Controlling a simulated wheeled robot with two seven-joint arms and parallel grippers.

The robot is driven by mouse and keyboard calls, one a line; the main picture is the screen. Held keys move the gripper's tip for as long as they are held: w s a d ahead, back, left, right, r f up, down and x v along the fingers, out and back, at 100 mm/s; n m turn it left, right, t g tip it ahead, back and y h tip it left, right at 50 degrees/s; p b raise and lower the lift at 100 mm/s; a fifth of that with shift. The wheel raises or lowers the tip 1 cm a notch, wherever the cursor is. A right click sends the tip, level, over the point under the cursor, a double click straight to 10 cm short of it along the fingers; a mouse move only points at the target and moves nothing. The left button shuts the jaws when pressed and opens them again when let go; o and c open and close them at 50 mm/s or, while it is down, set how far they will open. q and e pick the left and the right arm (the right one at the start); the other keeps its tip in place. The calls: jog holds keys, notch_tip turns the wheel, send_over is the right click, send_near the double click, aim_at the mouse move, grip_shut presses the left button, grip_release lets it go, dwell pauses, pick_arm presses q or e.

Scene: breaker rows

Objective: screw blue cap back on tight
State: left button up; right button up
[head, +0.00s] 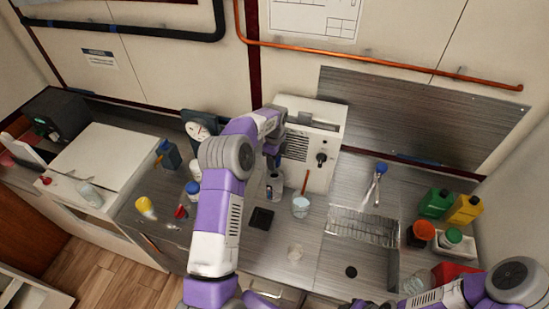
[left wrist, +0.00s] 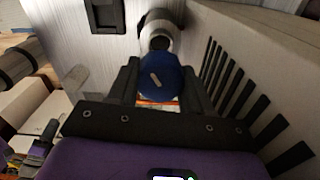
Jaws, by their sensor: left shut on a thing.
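My left gripper (head: 273,158) points down over a bottle (head: 275,187) on the steel counter, in front of the white instrument. In the left wrist view the gripper (left wrist: 160,85) is shut on a round blue cap (left wrist: 160,78) with a pale mark on top. A white and orange label (left wrist: 157,101) shows just below the cap, between the fingers. The bottle stands upright. Whether the cap sits fully down on its neck cannot be told. My right arm shows at the lower right, but its gripper is not visible.
The white instrument (head: 318,130) is close behind the gripper. A beaker (head: 300,207) with a brown stick stands right of the bottle, a black pad (head: 262,218) in front. A wire rack (head: 363,226), green and yellow jugs are farther right. A blue-capped bottle (head: 194,188) is left.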

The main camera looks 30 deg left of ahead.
pick_arm(q)
jog(key=shift+f+b, duration=1.25)
jog(key=shift+f, duration=0.9)
jog(key=shift+f+b, duration=0.85)
jog(key=shift+f, duration=0.3)
jog(key=o, duration=1.2)
jog(key=shift+r, duration=0.1)
notch_tip(320, 180, up, 8)
jog(key=shift+f+b, duration=0.25)
jog(key=shift+b, duration=0.05)
jog(key=shift+c, duration=0.2)
